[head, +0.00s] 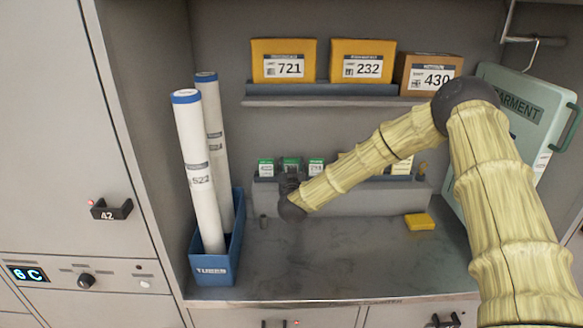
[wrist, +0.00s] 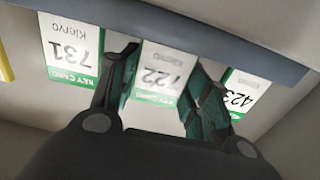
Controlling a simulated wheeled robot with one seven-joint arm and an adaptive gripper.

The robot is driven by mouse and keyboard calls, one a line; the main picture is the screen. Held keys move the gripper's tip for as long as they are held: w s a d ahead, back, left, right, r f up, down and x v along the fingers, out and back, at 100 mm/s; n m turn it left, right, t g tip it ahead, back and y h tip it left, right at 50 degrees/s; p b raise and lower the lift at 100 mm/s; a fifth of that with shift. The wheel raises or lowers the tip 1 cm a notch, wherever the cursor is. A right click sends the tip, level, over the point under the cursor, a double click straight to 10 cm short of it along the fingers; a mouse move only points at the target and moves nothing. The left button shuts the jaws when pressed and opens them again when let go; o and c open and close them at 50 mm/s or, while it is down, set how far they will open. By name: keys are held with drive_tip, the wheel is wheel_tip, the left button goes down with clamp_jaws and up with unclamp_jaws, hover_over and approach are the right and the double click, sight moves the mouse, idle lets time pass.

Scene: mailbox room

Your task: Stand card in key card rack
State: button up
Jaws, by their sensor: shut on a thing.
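My gripper (head: 290,179) is at the back of the counter, in front of the key card rack (head: 265,180). In the wrist view my gripper (wrist: 158,90) is shut on a white and green key card (wrist: 162,70) marked 722. The card's far edge meets the blue-grey rack edge (wrist: 205,38); I cannot tell how deep it sits. Card 731 (wrist: 73,45) stands to its left in the wrist view and card 423 (wrist: 243,92) to its right, both apart from the fingers. The held card also shows in the head view (head: 291,162), between two other cards.
A blue bin (head: 213,270) with two white tubes (head: 200,165) stands at the left. A yellow block (head: 419,222) lies on the counter at the right. A shelf with boxes (head: 283,60) is above. The counter's middle is clear.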

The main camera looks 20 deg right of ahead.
drive_tip(key=o, duration=0.8)
drive_tip(key=shift+r, duration=0.15)
drive_tip(key=shift+s+a, duration=0.1)
drive_tip(key=shift+s, duration=0.2)
drive_tip(key=b+v, duration=0.2)
drive_tip(key=v, duration=0.9)
drive_tip(key=shift+s, duration=0.2)
